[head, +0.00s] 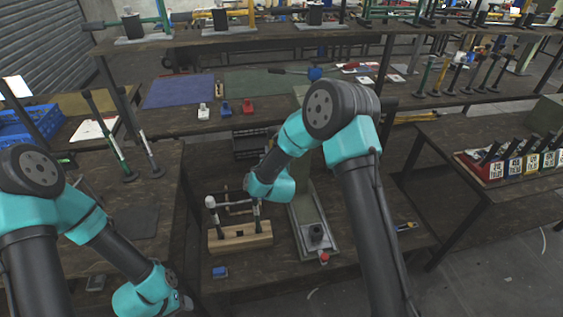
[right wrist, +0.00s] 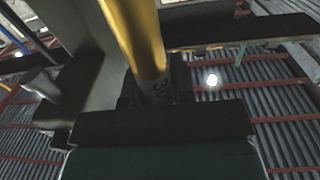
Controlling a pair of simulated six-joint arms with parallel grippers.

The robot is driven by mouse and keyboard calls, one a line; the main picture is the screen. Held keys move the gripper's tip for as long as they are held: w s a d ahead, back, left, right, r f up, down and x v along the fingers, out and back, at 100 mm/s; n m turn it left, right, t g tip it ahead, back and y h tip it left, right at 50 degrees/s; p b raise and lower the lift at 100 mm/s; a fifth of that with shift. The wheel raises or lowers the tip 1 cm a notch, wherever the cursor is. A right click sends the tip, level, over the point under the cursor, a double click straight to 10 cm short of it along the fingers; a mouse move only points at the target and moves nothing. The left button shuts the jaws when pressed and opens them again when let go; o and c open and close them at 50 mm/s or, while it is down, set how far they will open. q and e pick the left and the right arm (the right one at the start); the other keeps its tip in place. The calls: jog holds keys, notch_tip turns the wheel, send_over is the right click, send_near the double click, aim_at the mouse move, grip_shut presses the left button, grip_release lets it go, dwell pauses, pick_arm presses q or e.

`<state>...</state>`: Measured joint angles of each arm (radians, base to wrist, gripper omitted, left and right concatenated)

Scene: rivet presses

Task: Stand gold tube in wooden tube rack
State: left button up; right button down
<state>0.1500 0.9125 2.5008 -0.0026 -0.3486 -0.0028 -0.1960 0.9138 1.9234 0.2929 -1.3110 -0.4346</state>
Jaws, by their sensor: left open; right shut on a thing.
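The wooden tube rack (head: 262,240) lies on the near middle bench in the head view, with upright pieces in or just behind it. The gold tube (right wrist: 138,38) shows large in the right wrist view. My right gripper (right wrist: 155,92) is shut on its lower part. In the head view my right wrist hangs just above and right of the rack; its jaws and the gold tube cannot be made out there. My left gripper (head: 184,303) is low at the left of the rack, near the bottom edge, open, its fingers barely visible.
A grey tray with a dark press-like piece (head: 316,235) stands right of the rack. A blue block (head: 220,271) lies in front of it. A small yellow-handled tool (head: 406,226) lies at the right. Two upright tools (head: 150,155) stand on the left bench.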

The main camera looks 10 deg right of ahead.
jog(key=a+r+n+y, duration=0.4)
jog(key=a+y, duration=0.3)
jog(key=a, duration=0.6)
jog(key=s+a+f+n+g+y, duration=0.1)
jog(key=s+a+f, duration=0.1)
jog(key=f, duration=0.4)
jog(key=s+a+f+n+g+y, duration=0.1)
jog(key=s+a+f, duration=0.1)
jog(key=f, duration=0.5)
jog(key=shift+s+a+y, duration=0.25)
jog(key=shift+s+y, duration=0.15)
jog(key=shift+s, duration=0.5)
jog(key=shift+f, duration=0.1)
